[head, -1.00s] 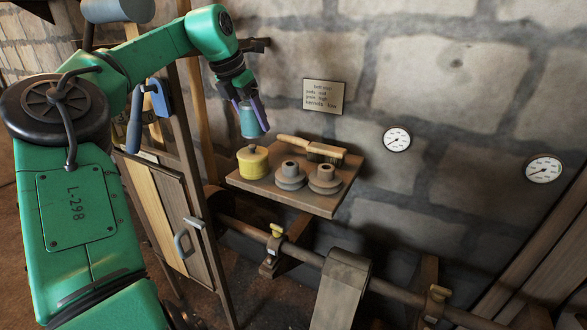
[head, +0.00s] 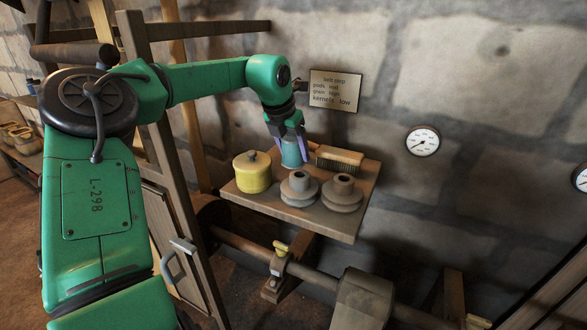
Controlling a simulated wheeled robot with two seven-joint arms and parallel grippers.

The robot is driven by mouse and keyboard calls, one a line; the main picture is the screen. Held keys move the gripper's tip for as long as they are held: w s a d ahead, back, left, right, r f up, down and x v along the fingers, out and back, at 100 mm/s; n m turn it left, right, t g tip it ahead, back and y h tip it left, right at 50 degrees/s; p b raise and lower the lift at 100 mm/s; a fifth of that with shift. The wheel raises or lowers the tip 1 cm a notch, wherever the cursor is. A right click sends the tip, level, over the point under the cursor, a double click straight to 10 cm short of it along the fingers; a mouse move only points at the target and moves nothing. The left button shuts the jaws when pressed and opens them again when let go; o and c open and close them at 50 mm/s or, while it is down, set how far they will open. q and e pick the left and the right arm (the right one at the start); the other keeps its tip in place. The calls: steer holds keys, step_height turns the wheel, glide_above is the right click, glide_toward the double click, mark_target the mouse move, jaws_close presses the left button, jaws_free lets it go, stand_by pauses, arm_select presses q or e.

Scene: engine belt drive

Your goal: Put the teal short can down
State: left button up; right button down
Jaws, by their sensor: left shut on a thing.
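The teal short can (head: 291,153) is between the fingers of my left gripper (head: 290,144), which is shut on it. The can is over the back part of the small wooden shelf (head: 318,222), between the yellow pot and the brush. The grey parts in front overlap its lower area, and I cannot tell whether its base touches the shelf. My right gripper is not in view.
A yellow lidded pot (head: 252,173) stands left of the can. Two grey stepped pulleys (head: 299,188) (head: 342,193) stand in front of it. A brush (head: 339,158) lies to its right. A sign (head: 335,90) hangs on the wall behind.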

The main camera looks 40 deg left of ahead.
mark_target(294, 165)
arm_select(q)
steer(key=f, duration=0.3)
steer(key=shift+s+d+f, duration=0.15)
steer(key=shift+d+f, duration=0.15)
steer(key=shift+f, duration=0.1)
steer(key=shift+a+f, duration=0.15)
steer(key=shift+f, duration=0.2)
steer(key=o, duration=1.5)
steer(key=shift+c, duration=0.2)
